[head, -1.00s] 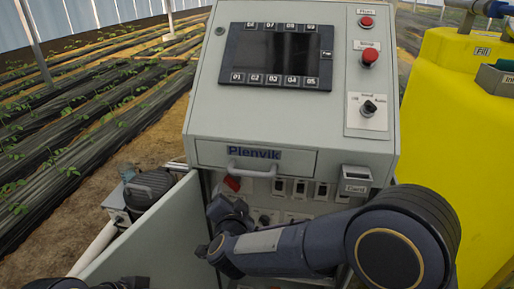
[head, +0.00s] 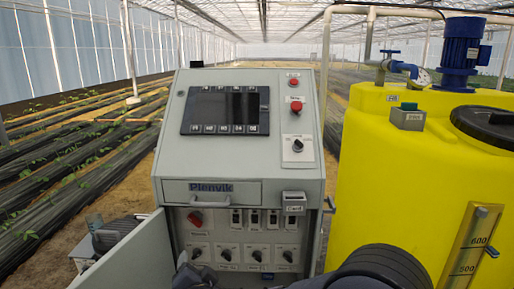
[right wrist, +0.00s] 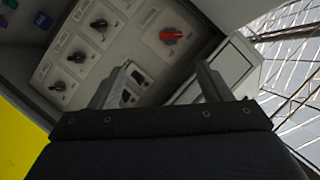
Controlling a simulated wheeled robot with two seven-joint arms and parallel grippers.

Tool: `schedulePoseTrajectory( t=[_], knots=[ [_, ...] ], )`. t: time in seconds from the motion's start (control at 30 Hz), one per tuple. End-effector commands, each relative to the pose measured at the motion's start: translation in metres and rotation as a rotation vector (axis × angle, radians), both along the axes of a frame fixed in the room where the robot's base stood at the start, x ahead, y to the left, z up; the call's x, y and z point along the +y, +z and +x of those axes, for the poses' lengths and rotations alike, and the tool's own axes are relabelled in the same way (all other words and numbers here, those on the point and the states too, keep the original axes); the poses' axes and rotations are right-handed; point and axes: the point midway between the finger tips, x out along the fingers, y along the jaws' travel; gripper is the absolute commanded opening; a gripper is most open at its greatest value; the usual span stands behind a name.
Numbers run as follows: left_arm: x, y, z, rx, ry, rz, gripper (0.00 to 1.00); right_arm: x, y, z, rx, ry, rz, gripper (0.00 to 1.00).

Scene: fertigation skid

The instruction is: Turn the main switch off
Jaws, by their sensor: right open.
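The main switch (head: 195,218), a red rotary handle on a pale plate, sits at the upper left of the switch panel inside the open cabinet. In the right wrist view the red handle (right wrist: 171,37) shows beyond my fingertips, unobstructed. My right gripper (right wrist: 158,80) is open and empty, its two fingers apart, with a gap between it and the panel. In the head view only a dark part of my right gripper (head: 188,274) shows at the bottom edge, below the red switch; its fingertips are unclear.
The open cabinet door (head: 125,258) stands left of the panel. Breakers (head: 254,218) and a row of black knobs (head: 227,255) lie near the red switch. A drawer handle (head: 211,186) and card holder (head: 293,200) project above. A yellow tank (head: 390,170) stands right.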

Motion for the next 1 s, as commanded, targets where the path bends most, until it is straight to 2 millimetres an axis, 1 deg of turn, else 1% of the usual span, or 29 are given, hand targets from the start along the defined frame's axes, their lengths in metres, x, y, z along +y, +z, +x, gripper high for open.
schedulePoseTrajectory(
  t=[0.03, 0.27, 0.37, 0.57, 0.67, 0.77, 0.8, 0.87, 0.9, 0.97, 1.0],
  knots=[
    [0.000, 0.000, 0.000, 0.000, 0.000, 0.000, 0.36, -0.006, 0.004, 0.003, 0.004, 0.003, 0.005, 0.71],
    [0.000, 0.001, 0.000, 0.000, 0.000, 0.000, 0.36, -0.026, 0.023, 0.006, 0.022, 0.053, 0.023, 0.71],
    [0.000, 0.002, 0.000, 0.000, 0.000, 0.000, 0.36, -0.040, 0.035, 0.007, 0.032, 0.082, 0.030, 0.71],
    [0.000, 0.003, 0.000, 0.000, 0.000, 0.000, 0.36, -0.083, 0.062, 0.002, 0.061, 0.160, 0.037, 0.71],
    [0.000, 0.004, 0.000, 0.000, 0.000, 0.000, 0.36, -0.115, 0.075, -0.008, 0.081, 0.207, 0.028, 0.71],
    [0.000, 0.005, 0.000, 0.000, 0.000, 0.000, 0.36, -0.157, 0.087, -0.029, 0.110, 0.262, 0.002, 0.71],
    [0.000, 0.006, 0.000, 0.001, 0.000, 0.000, 0.36, -0.177, 0.089, -0.041, 0.127, 0.283, -0.017, 0.71],
    [0.000, 0.007, 0.000, 0.001, 0.000, 0.000, 0.36, -0.206, 0.089, -0.064, 0.159, 0.315, -0.051, 0.71],
    [0.000, 0.007, 0.000, 0.001, 0.000, 0.000, 0.36, -0.225, 0.087, -0.082, 0.186, 0.333, -0.078, 0.71],
    [0.000, 0.008, 0.000, 0.000, 0.000, 0.000, 0.36, -0.251, 0.080, -0.110, 0.231, 0.353, -0.122, 0.71],
    [0.000, 0.009, 0.000, 0.000, 0.000, 0.000, 0.36, -0.267, 0.074, -0.130, 0.265, 0.363, -0.152, 0.71]
  ],
)
